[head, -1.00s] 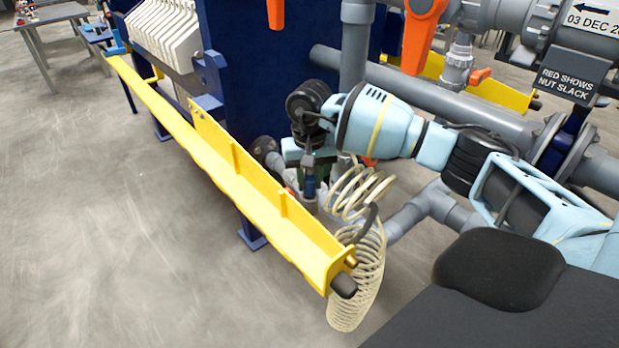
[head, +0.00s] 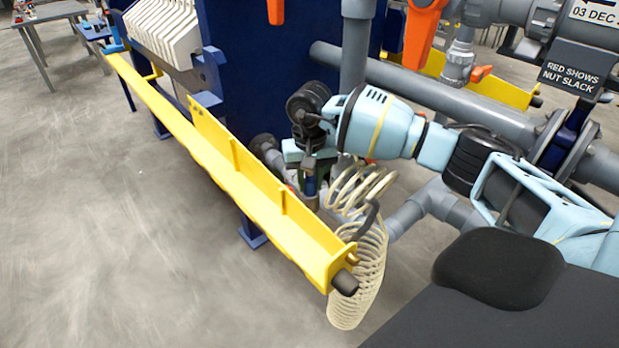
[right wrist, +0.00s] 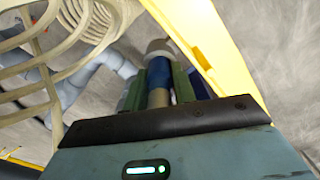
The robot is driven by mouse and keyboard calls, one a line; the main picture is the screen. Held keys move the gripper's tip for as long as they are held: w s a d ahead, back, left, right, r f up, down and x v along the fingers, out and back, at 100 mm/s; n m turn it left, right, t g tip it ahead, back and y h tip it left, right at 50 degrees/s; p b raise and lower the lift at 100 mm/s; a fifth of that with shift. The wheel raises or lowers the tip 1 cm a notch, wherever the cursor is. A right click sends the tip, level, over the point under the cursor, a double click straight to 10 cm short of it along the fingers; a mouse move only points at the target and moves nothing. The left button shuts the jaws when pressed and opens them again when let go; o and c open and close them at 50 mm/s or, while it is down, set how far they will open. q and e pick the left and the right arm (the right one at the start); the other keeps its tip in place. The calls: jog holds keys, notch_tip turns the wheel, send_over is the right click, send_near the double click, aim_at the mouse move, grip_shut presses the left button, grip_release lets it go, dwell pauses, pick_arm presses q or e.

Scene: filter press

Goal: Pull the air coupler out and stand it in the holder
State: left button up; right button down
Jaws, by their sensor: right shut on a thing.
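My right gripper (head: 309,190) points down beside the end of the yellow rail and is shut on the air coupler (head: 310,184). In the right wrist view the coupler (right wrist: 159,76), with a blue band and a pale grey end, lies between the green fingers. The cream coiled air hose (head: 358,275) hangs beside the gripper and the rail's end; its loops also show in the right wrist view (right wrist: 60,70). I cannot tell whether the coupler is still seated in its socket. I cannot make out the holder. My left gripper is not in view.
The yellow rail (head: 240,182) runs close along the gripper's left side. Grey pipes (head: 440,98) and a flange lie behind and right of my arm. The dark blue press frame (head: 255,90) stands behind. The floor at left is open.

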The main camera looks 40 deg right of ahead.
jog(key=shift+f, duration=0.35)
jog(key=c, duration=1.1)
grip_release()
jog(key=shift+o, duration=0.2)
notch_tip(320, 180, up, 8)
jog(key=shift+d+f, duration=0.1)
jog(key=shift+s, duration=0.1)
